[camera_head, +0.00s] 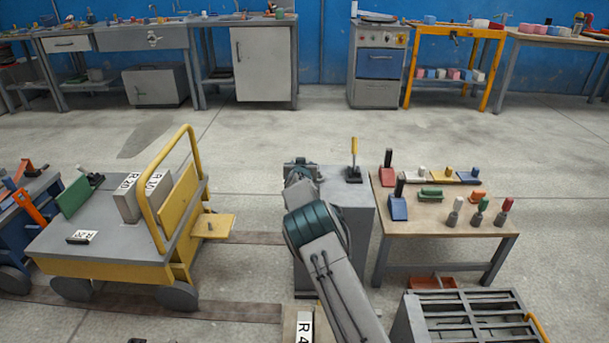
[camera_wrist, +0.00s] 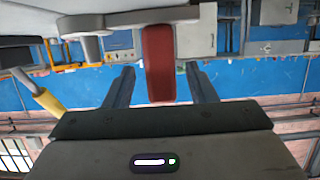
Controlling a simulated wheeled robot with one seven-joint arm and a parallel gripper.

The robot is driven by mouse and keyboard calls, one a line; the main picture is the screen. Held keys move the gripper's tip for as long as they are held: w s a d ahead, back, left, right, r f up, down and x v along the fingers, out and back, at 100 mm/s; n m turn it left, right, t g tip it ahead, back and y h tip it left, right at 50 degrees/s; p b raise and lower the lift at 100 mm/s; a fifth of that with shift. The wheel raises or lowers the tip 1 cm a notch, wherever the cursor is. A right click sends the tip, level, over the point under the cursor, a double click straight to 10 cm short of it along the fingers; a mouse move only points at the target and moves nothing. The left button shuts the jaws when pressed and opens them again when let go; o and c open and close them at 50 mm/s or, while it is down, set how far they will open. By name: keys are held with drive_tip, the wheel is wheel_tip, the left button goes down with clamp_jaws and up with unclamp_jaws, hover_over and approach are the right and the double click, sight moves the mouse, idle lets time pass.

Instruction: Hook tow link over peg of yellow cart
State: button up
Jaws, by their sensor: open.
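The yellow cart (camera_head: 105,238) stands at left in the head view, with a tall yellow handle. A small peg (camera_head: 210,225) stands upright on the yellow shelf at the cart's right end. In the wrist view my gripper (camera_wrist: 158,68) is open, with one finger on each side of a red grip (camera_wrist: 158,62). The red grip meets a grey bar (camera_wrist: 125,18) with a round grey end; this appears to be the tow link. I cannot tell whether the fingers touch the grip. In the head view my arm hides the gripper and the link.
A grey cabinet (camera_head: 352,230) stands by my arm, with a yellow-handled lever (camera_head: 354,148) on top. A wooden table (camera_head: 425,222) with several small tools is to its right. A slotted grey crate (camera_head: 465,310) is at lower right. Open floor (camera_head: 270,120) lies behind.

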drive_tip(key=shift+w+a, duration=0.1)
drive_tip(key=shift+w, duration=0.1)
clamp_jaws()
drive_tip(key=shift+r, duration=0.1)
